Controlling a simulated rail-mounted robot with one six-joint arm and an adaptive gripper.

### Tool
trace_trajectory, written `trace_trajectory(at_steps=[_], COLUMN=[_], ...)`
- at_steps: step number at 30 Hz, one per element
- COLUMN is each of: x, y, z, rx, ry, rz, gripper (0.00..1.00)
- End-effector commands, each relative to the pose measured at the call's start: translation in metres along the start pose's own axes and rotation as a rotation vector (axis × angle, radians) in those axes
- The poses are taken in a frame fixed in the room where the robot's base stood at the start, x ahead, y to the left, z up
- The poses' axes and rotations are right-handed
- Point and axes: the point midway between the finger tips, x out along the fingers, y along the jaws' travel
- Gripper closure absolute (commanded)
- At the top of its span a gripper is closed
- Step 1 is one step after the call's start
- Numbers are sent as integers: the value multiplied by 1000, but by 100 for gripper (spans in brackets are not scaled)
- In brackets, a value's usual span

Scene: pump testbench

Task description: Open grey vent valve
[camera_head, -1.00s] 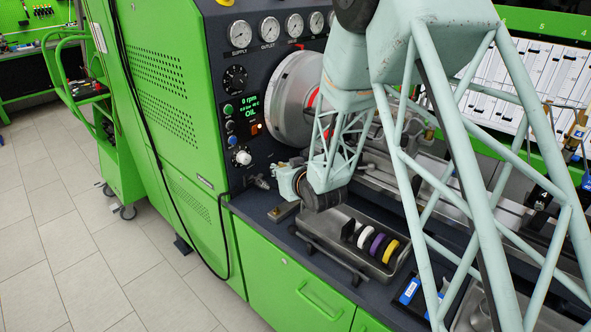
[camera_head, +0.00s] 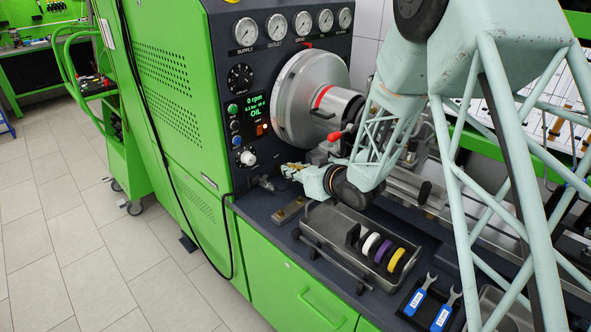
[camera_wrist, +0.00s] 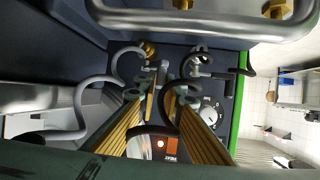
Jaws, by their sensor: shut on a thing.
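My gripper (camera_head: 287,170) points left at the lower right of the dark control panel in the head view. In the wrist view its yellow-edged fingers (camera_wrist: 161,95) reach up to a small grey fitting (camera_wrist: 163,72) on the dark panel, which I take to be the grey vent valve's handle. The gripper is shut on it. The fingertips and dark hoses partly hide the valve, so its lever angle is hard to read. A second small grey fitting (camera_head: 265,183) sits on the panel just left of the gripper in the head view.
A red-knobbed lever (camera_head: 335,136) stands above the gripper, beside the round chuck (camera_head: 309,97). Below is a grey tray (camera_head: 333,220) with white, purple and yellow rings. Blue-handled wrenches (camera_head: 418,300) lie at the front right. Dark curved hoses (camera_wrist: 70,125) cross the wrist view.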

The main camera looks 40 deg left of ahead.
Motion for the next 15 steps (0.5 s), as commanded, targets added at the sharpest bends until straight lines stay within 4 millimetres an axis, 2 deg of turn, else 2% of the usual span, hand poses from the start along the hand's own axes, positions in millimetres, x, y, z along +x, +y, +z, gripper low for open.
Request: trace_trajectory(at_steps=[10,11,12,15], x=[0,0,0,0], y=[0,0,0,0], z=[-2,-2,-2,-2], rx=[-2,-2,-1,-1], ry=[3,3,3,2], rz=[-1,-1,-1,-1], gripper=[100,90,86,86])
